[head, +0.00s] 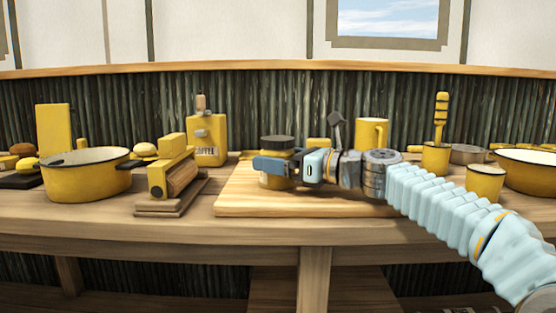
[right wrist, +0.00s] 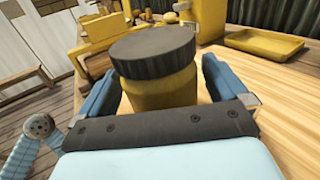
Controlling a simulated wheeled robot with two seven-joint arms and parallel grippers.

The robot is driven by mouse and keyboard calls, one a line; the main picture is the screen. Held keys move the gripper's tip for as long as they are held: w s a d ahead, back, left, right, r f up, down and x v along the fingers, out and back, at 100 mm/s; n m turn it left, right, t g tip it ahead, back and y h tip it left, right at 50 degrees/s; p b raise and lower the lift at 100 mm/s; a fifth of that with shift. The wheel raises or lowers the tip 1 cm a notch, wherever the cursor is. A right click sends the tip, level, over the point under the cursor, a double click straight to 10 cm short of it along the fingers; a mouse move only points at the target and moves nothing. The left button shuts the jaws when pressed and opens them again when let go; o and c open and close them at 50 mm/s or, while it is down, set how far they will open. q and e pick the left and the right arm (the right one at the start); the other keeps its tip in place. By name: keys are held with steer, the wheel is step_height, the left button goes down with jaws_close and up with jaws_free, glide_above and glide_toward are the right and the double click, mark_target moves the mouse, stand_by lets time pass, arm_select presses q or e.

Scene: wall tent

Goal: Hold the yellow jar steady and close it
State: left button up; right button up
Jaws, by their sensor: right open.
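The yellow jar (head: 272,182) stands upright on the wooden board (head: 240,203), with a dark grey lid (head: 277,142) on top. I cannot tell whether the lid is tight. My right gripper (head: 268,166) reaches in from the right at the height of the jar's body and hides part of it. In the right wrist view the jar's body (right wrist: 165,90) is between the two blue fingers, below the lid (right wrist: 152,48). The right fingers are open, with a gap visible beside the jar. My left gripper is not in view.
A yellow pot (head: 86,182), a roller device (head: 172,178) and a coffee canister (head: 207,138) stand to the left. A yellow mug (head: 372,133) is behind my right gripper. A shallow yellow tray (right wrist: 265,44) lies behind the jar. The board's front left is bare.

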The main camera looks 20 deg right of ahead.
steer(key=b+v, duration=0.1)
steer(key=v, duration=1)
steer(key=shift+s+d, duration=0.2)
steer(key=shift+s, duration=0.05)
